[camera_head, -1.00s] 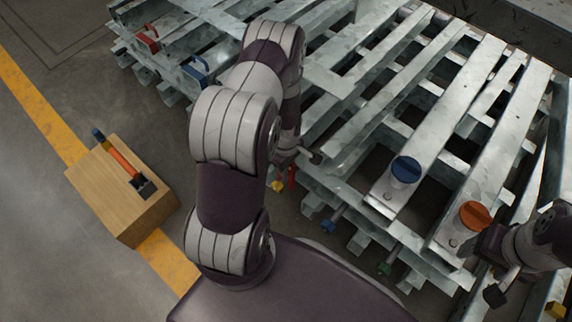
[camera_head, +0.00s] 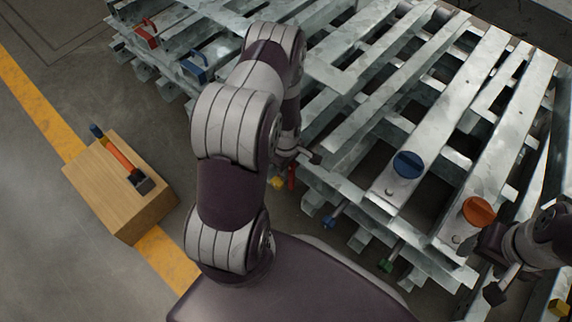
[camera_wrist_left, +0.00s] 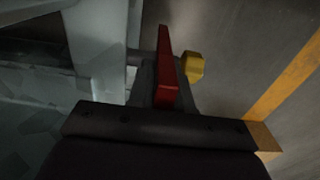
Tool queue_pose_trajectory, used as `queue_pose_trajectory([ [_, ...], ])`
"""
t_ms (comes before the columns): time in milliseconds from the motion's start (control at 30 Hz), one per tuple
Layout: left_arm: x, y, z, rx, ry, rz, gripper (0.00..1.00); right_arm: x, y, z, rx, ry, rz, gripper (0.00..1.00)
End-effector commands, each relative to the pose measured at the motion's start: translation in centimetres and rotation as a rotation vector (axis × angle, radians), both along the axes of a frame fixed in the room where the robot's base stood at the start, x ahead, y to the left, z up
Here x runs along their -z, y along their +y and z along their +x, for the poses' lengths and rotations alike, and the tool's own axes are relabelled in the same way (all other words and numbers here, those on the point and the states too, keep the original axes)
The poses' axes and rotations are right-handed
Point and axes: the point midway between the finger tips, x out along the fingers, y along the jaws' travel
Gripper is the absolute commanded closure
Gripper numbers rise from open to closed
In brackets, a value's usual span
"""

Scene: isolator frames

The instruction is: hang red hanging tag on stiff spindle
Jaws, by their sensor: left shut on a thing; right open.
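The red hanging tag (camera_head: 291,177) shows as a small red piece below my left gripper (camera_head: 298,160) in the head view. In the left wrist view the tag (camera_wrist_left: 166,75) is a narrow red bar seen nearly edge-on, held by my left gripper (camera_wrist_left: 163,92), which is shut on it. A yellow-ended spindle (camera_wrist_left: 193,67) is right beside the tag; its yellow end also shows in the head view (camera_head: 278,182). I cannot tell whether the tag is around the shaft or beside it. My right gripper (camera_head: 497,272) is open, partly visible at the right edge.
Galvanised metal frames (camera_head: 436,120) fill the right and back. Other spindles have blue (camera_head: 328,222) and green (camera_head: 385,266) ends. Blue (camera_head: 407,165) and orange (camera_head: 479,211) knobs sit on the frame. A wooden block (camera_head: 104,190) carries an orange-handled tool. Floor at left is open.

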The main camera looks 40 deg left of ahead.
Motion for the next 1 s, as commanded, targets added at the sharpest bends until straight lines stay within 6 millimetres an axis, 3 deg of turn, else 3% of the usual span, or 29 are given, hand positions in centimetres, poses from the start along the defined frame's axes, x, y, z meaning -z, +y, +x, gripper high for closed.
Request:
queue_pose_trajectory([
  [167,0.5,0.0,0.0,0.000,0.000,0.000,1.00,0.4,0.0,0.0,0.000,0.000,0.000,0.30],
  [200,0.5,0.0,0.0,0.000,0.000,0.000,0.74,0.3,0.0,0.0,0.000,0.000,0.000,0.30],
  [267,0.5,0.0,0.0,0.000,0.000,0.000,0.55,0.3,0.0,0.0,0.000,0.000,0.000,0.30],
  [300,0.4,0.0,0.0,0.000,0.000,0.000,0.51,0.3,0.0,0.0,0.000,0.000,0.000,0.30],
  [567,0.0,0.0,-0.1,0.000,0.001,-0.001,0.51,-0.1,0.0,0.0,0.000,0.000,0.000,0.30],
  [900,-6.6,0.0,0.1,0.000,-0.002,0.001,0.51,-4.8,0.0,0.0,0.000,0.000,0.000,0.30],
  [1000,-7.3,0.0,0.0,0.001,-0.001,0.001,0.51,-5.2,0.0,0.0,0.000,0.000,0.000,0.30],
])
